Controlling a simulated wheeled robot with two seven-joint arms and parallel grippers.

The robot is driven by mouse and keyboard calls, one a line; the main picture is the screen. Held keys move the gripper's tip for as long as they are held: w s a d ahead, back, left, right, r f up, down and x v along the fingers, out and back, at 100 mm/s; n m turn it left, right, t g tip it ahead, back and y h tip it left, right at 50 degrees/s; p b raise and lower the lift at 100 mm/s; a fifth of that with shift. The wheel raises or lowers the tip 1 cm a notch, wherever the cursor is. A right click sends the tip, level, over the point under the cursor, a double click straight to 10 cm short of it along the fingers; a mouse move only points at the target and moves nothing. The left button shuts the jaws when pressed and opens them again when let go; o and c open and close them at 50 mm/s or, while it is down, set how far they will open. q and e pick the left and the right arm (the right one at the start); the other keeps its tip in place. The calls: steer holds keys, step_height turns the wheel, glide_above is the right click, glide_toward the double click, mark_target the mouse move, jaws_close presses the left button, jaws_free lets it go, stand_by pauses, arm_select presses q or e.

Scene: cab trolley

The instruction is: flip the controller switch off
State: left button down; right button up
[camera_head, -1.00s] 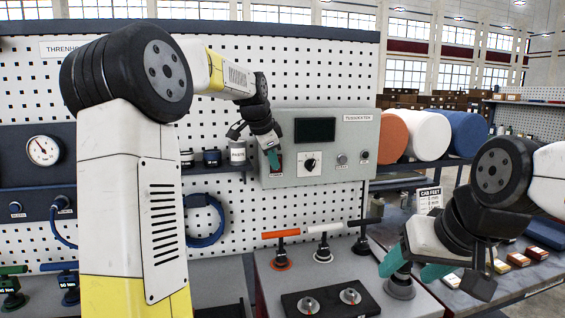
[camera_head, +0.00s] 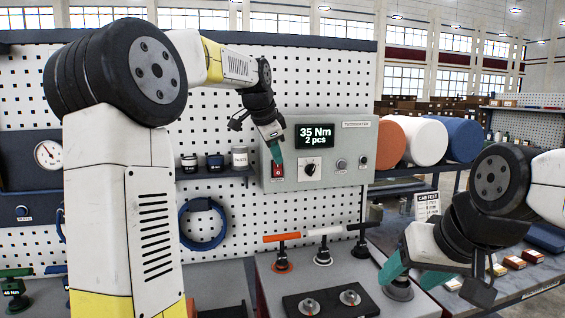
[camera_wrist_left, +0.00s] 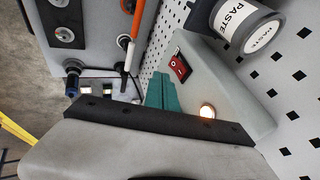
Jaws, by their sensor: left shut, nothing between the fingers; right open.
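The controller (camera_head: 350,150) is a grey box on the pegboard. Its display (camera_head: 316,135) is lit and reads "35 Nm 2 pcs". Its red rocker switch (camera_head: 278,170) sits at the lower left of the panel, and shows in the left wrist view (camera_wrist_left: 179,67) in a dark frame. My left gripper (camera_head: 277,154) is shut and empty, its teal fingertips just above the switch in the head view. In the left wrist view the fingers (camera_wrist_left: 162,93) appear close beside the switch; contact cannot be told.
A black knob (camera_head: 311,169) and small buttons sit right of the switch. A paste jar (camera_head: 239,158) stands on the shelf to the left. Handled tools (camera_head: 323,250) stand below the controller.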

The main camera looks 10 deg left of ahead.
arm_select(q)
steer(key=v, duration=0.8)
steer(key=shift+w+a+r, duration=0.15)
steer(key=shift+w+r, duration=0.1)
steer(key=shift+w, duration=0.05)
steer(key=shift+s, duration=0.1)
